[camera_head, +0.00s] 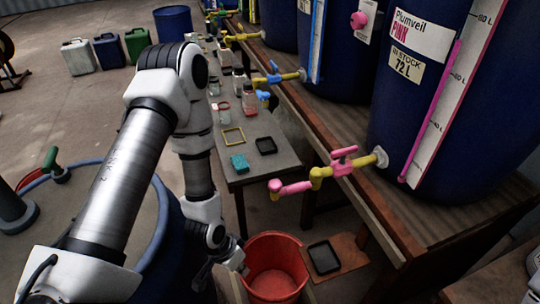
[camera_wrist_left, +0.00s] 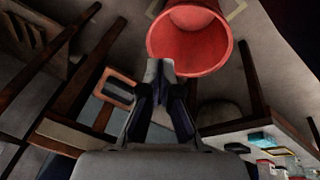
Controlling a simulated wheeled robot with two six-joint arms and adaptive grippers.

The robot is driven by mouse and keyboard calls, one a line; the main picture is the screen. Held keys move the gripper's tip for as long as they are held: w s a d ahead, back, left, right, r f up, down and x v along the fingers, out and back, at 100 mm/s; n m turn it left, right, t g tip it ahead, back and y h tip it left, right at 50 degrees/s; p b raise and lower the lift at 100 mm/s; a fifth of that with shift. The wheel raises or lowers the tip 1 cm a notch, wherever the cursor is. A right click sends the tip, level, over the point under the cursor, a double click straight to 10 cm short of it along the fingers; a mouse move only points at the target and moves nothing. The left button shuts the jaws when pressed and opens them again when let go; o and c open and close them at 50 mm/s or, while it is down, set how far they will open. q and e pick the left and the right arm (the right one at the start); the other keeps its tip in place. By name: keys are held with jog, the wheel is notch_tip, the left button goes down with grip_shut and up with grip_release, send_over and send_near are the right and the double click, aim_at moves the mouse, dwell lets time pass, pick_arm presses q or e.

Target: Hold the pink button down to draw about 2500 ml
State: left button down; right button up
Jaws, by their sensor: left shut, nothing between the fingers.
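My left gripper (camera_head: 238,258) is low, at the bucket's left rim and far below the button. In the left wrist view my left gripper (camera_wrist_left: 160,68) is shut and empty, overlapping the bucket's edge (camera_wrist_left: 232,48).
A brown board with a black tray (camera_head: 323,257) lies right of the bucket. A grey table (camera_head: 270,175) behind holds jars, a teal block (camera_head: 239,162) and small trays. More vats with yellow and blue taps line the wooden bench (camera_head: 345,185). Several jerrycans (camera_head: 108,50) stand back left.

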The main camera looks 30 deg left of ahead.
pick_arm(q)
jog(key=w+a+r+m+t+h+p, duration=0.1)
jog(key=w+r+p, duration=0.3)
jog(key=r, duration=0.5)
jog(key=w+a+r+m+t+h+p, duration=0.1)
jog(key=w+a+r+m+t+p, duration=0.1)
jog(key=r, duration=0.8)
jog(key=w+a+r+m+t+h+p, duration=0.1)
jog(key=w+a+r+m+p, duration=0.2)
jog(key=w+r+p, duration=0.3)
notch_tip(320, 180, up, 4)
jog(key=shift+m+t, duration=0.3)
pick_arm(e)
notch_tip(320, 180, up, 16)
pick_arm(q)
jog(key=b, duration=0.3)
send_over(279, 182)
jog(key=s+a, duration=0.2)
jog(key=s, duration=0.1)
notch_tip(279, 182, down, 6)
jog(key=f, duration=0.2)
jog(key=w+f, duration=0.1)
jog(key=f, duration=0.1)
jog(key=shift+d+f, duration=0.1)
jog(key=shift+f, duration=0.45)
pick_arm(e)
notch_tip(279, 182, down, 3)
jog(key=shift+r, duration=0.1)
